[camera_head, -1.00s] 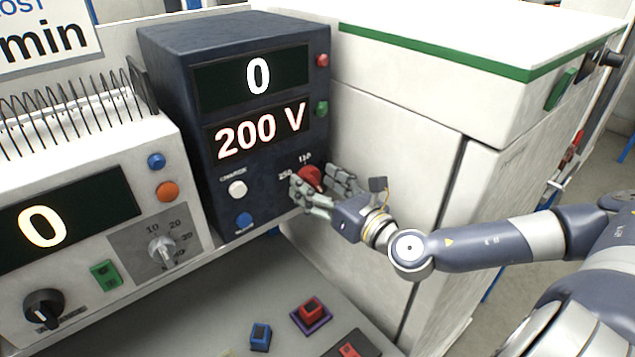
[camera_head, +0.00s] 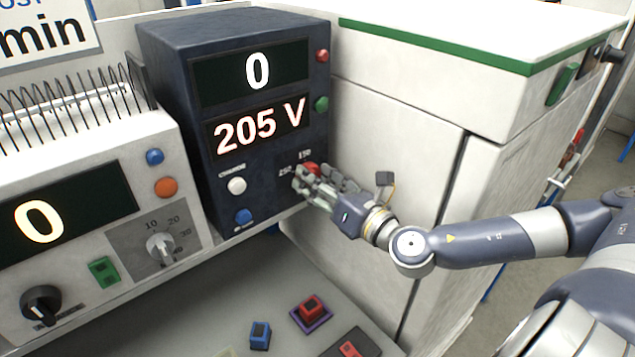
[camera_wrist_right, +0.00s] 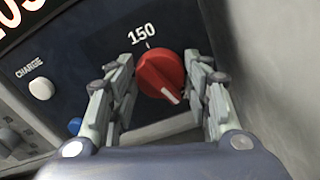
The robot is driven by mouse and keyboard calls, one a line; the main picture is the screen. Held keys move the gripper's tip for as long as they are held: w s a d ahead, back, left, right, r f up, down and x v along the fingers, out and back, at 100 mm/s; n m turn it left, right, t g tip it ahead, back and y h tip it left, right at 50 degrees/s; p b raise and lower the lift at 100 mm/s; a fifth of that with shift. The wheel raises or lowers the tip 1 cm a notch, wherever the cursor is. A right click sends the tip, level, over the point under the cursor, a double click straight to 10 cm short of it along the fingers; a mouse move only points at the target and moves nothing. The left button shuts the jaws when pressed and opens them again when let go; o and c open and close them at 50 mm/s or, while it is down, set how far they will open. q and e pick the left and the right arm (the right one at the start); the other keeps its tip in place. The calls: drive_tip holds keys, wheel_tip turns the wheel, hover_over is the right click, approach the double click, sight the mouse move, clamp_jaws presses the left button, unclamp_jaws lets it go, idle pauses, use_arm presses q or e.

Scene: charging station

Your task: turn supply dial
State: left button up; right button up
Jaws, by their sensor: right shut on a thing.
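The supply dial (camera_wrist_right: 158,72) is a red knob with a white pointer mark, on the front of a dark blue supply unit (camera_head: 268,175). In the wrist view its pointer slants down and to the right, and the label 150 stands above it. My right gripper (camera_head: 318,182) is at the dial, with its fingers on either side of the knob; it also shows in the wrist view (camera_wrist_right: 160,85). It is shut on the dial. In the head view the fingers hide most of the dial. The supply's lower display (camera_head: 260,126) reads 205 V and its upper display reads 0. My left gripper is not in view.
A white charge button (camera_head: 236,186) and a blue button (camera_head: 243,217) sit left of the dial. A white cabinet (camera_head: 385,150) stands close on the right. A light-coloured device (camera_head: 100,225) stands at left. Small red and blue blocks lie on the grey surface below.

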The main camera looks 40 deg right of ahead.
drive_tip(key=shift+m, duration=1.6)
drive_tip(key=shift+b, duration=0.3)
drive_tip(key=o, duration=1.1)
drive_tip(key=shift+d, duration=0.1)
drive_tip(key=shift+s+d, duration=0.15)
drive_tip(key=shift+s, duration=1.75)
drive_tip(key=shift+s+d, duration=0.1)
drive_tip(key=shift+s, duration=1.75)
